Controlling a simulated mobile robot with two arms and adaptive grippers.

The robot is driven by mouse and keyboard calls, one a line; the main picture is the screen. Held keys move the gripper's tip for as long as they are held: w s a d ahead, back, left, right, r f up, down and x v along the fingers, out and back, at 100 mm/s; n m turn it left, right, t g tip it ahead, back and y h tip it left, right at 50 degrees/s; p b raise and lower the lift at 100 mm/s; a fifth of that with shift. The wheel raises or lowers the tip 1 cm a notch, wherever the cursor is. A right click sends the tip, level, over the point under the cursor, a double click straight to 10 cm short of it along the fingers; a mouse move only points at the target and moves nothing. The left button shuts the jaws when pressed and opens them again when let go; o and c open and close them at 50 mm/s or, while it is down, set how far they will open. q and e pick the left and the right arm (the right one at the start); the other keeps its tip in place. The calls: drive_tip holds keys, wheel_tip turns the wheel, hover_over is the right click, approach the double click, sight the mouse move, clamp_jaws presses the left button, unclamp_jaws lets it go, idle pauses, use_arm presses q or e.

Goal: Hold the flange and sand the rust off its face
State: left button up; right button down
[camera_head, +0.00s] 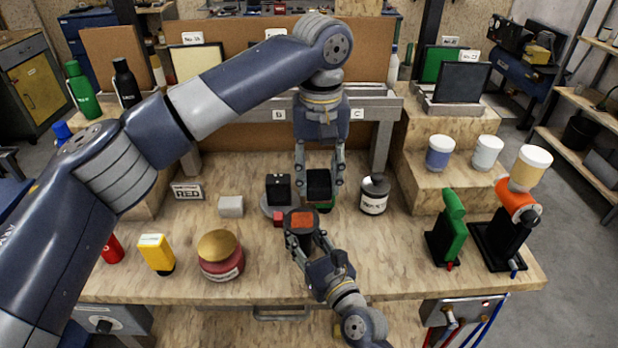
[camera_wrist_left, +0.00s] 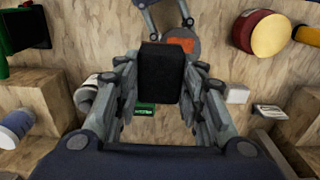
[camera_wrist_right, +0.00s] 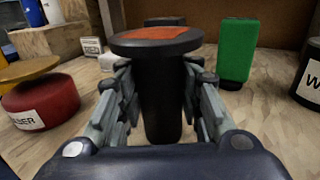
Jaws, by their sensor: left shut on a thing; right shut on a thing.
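My left gripper (camera_head: 320,178) is shut on a black block (camera_wrist_left: 161,72), which it holds above the bench, behind and right of the flange in the head view. My right gripper (camera_head: 308,240) is shut on the dark stem of the flange (camera_wrist_right: 160,75). The flange's round face points up and carries an orange-brown rust patch (camera_head: 302,220). The rust also shows in the left wrist view (camera_wrist_left: 183,45), beyond the black block. Block and flange look apart in the head view. The stem's lower end is hidden there.
A green block (camera_wrist_right: 236,50) stands behind the flange. A second black block (camera_head: 278,187) is left of my left gripper. A dark jar (camera_head: 374,194) stands right, a red tin with gold lid (camera_head: 220,255) left. The bench's front right is clear up to the green tool (camera_head: 446,230).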

use_arm(q)
drive_tip(key=shift+a+f, duration=0.1)
drive_tip(key=shift+f, duration=0.8)
wheel_tip(320, 180, down, 6)
drive_tip(key=shift+r, duration=0.1)
drive_tip(key=shift+a+f, duration=0.2)
drive_tip(key=shift+a, duration=0.55)
drive_tip(key=shift+c, duration=0.4)
drive_tip(key=shift+a+r, duration=0.1)
drive_tip(key=shift+a, duration=2.45)
drive_tip(key=d, duration=0.6)
drive_tip(key=shift+d, duration=0.3)
wheel_tip(320, 180, up, 2)
drive_tip(key=shift+d, duration=0.15)
drive_tip(key=shift+r, duration=3.05)
